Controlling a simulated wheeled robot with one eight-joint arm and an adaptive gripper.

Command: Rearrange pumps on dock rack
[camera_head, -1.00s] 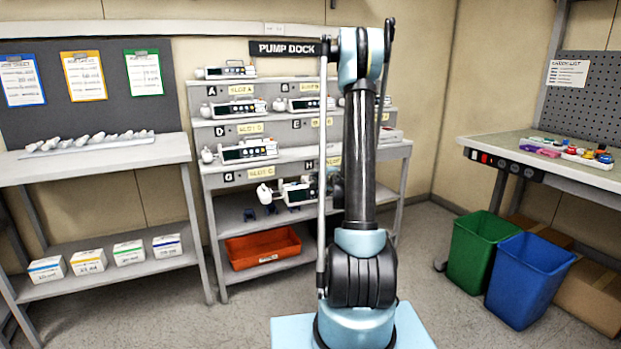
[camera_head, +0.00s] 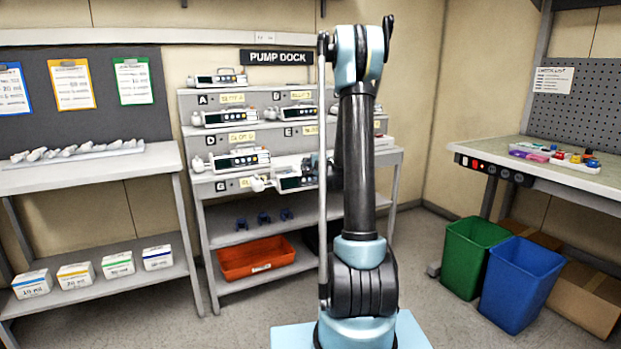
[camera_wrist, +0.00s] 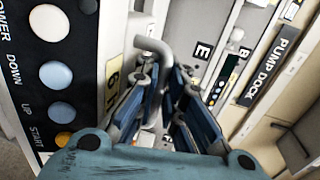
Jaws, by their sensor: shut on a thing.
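A white pump with a dark front panel (camera_head: 290,183) hangs in front of the dock rack's lower tier, between labels G and H. My gripper is behind my arm in the head view. In the wrist view my gripper (camera_wrist: 168,100) is shut around the pump's grey bent handle (camera_wrist: 155,48), and the pump's button panel (camera_wrist: 55,75) fills the left. Other pumps sit on the rack: one on top (camera_head: 222,78), one at A (camera_head: 228,116), one at B (camera_head: 292,112) and one at D (camera_head: 242,158). My arm hides most of the rack's right part.
A side table (camera_head: 90,163) stands left. Green (camera_head: 474,255) and blue (camera_head: 522,280) bins stand right, under a workbench (camera_head: 560,175). The floor left of my base is clear.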

